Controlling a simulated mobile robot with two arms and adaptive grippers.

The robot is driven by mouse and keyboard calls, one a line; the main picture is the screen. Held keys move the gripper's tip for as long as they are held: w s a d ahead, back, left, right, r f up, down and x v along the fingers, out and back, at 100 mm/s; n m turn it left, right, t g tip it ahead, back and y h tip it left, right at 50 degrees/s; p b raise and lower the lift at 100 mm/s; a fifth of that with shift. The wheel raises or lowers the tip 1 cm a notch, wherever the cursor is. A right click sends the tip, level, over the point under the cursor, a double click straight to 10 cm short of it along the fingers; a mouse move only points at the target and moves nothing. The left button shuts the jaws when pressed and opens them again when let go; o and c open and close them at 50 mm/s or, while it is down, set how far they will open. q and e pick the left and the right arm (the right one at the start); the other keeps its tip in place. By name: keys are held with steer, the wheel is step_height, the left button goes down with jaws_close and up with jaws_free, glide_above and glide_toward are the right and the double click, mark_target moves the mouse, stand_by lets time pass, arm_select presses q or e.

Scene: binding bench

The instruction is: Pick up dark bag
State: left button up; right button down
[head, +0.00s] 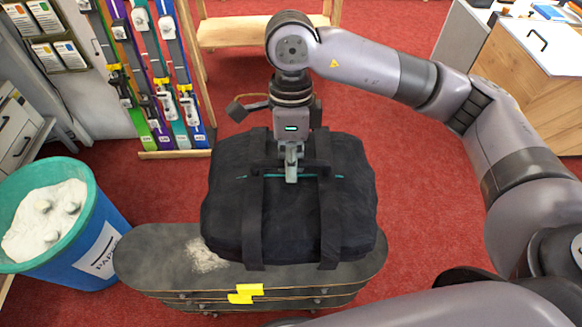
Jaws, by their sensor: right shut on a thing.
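The dark bag (228,208) is a black soft duffel with two straps and a teal zip line, in the middle of the head view. My right gripper (291,170) comes down on it from above and is shut on the bag at its top middle, by the handle. The fingertips are partly hidden against the dark cloth. The bag hangs over or rests on a stack of skateboards (150,262); I cannot tell if its underside touches them. My left gripper is not in view.
A blue-green bin (90,215) with white contents stands at the left. A rack of upright skis (165,75) and a wooden bench (255,32) are at the back. A wood-fronted cabinet (530,75) is at the right. Red carpet (415,205) lies clear right of the bag.

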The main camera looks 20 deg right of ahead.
step_height(320, 180, up, 20)
steer(key=p, duration=1)
steer(key=shift+f, duration=0.25)
